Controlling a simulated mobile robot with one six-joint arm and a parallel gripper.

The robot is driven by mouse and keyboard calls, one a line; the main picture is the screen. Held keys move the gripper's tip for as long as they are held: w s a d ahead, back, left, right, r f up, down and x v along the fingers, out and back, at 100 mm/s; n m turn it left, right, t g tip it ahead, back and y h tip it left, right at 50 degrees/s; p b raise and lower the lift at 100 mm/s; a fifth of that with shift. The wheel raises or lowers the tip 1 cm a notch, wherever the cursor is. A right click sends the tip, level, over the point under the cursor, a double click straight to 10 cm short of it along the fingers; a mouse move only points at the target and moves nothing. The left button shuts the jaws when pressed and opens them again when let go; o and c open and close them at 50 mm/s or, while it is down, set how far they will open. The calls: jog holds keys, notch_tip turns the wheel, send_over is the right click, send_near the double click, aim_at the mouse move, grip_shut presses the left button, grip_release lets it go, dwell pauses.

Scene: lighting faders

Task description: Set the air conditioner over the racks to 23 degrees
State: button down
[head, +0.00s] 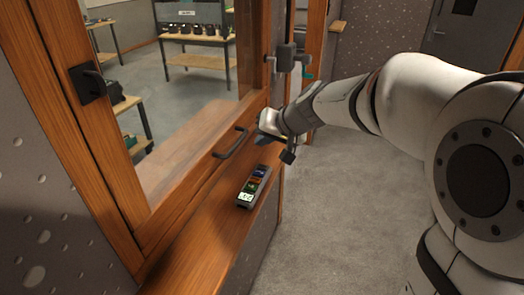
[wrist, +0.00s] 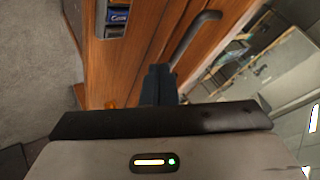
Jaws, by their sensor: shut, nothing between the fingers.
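A small grey remote (head: 251,187) lies on the wooden ledge below the window. It has blue, orange and green buttons and a lit display at its near end; I cannot read the number surely. Part of it, with a blue button, shows at the top of the wrist view (wrist: 115,17). My gripper (head: 262,141) is above the ledge, beyond the remote's far end and apart from it. In the wrist view, its dark fingers (wrist: 158,84) are together and empty. No air conditioner shows in either view.
A dark bar handle (head: 231,142) on the window frame is close left of my gripper; it also shows in the wrist view (wrist: 193,38). The wooden ledge (head: 205,240) is clear nearer me. Behind the glass are tables with equipment. Grey floor lies open to the right.

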jog(key=shift+w+a+r, duration=0.1)
jog(key=shift+w+a, duration=0.2)
jog(key=shift+w, duration=0.3)
jog(key=b, duration=0.5)
send_over(261, 174)
notch_tip(261, 174, down, 8)
jog(key=shift+s+r, duration=0.1)
jog(key=shift+s, duration=0.05)
jog(key=shift+d+f+b, duration=0.1)
jog(key=shift+f+b, duration=0.45)
jog(key=shift+b, duration=0.25)
jog(key=shift+f, duration=0.15)
dwell(0.9)
jog(key=shift+f+b, duration=0.3)
jog(key=shift+b, duration=0.4)
